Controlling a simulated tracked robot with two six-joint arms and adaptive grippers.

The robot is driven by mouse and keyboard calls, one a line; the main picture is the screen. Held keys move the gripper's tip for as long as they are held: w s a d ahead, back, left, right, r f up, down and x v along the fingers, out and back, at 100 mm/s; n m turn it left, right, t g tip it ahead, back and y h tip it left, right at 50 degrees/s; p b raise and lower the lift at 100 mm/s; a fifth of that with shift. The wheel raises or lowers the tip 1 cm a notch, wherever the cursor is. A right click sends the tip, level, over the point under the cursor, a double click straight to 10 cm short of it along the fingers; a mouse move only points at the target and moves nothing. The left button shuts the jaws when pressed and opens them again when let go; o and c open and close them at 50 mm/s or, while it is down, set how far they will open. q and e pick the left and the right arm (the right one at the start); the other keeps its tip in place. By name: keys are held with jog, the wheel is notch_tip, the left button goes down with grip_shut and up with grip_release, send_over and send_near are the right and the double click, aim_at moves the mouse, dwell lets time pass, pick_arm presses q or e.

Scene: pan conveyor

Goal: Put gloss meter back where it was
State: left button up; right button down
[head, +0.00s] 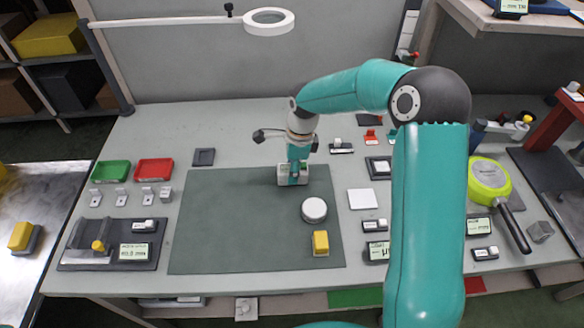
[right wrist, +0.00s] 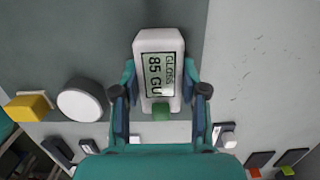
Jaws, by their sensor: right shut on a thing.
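The gloss meter (right wrist: 158,42) is a white, rounded block with a screen reading "GLOSS 85 GU" and a green part at its near end. My right gripper (right wrist: 160,108) is shut on it, one finger along each side. In the head view the gloss meter (head: 284,181) is at the upper right part of the green mat (head: 225,230), partly covered by my right gripper (head: 294,173). I cannot tell whether it touches the mat. My left gripper is not in view.
A white round disc (head: 314,210) and a yellow block (head: 320,243) are on the mat's right side. A dark square tray (head: 204,157) lies behind the mat. Green (head: 111,171) and red (head: 154,170) trays stand left. A green pan (head: 488,180) lies right. The mat's left half is clear.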

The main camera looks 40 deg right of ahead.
jog(key=shift+f, duration=0.1)
jog(key=c, duration=0.6)
grip_release()
jog(key=shift+r, duration=0.2)
jog(key=r, duration=0.8)
jog(key=d+r, duration=0.1)
jog(key=r, duration=0.3)
jog(key=shift+s+d, duration=0.1)
jog(key=shift+s, duration=0.3)
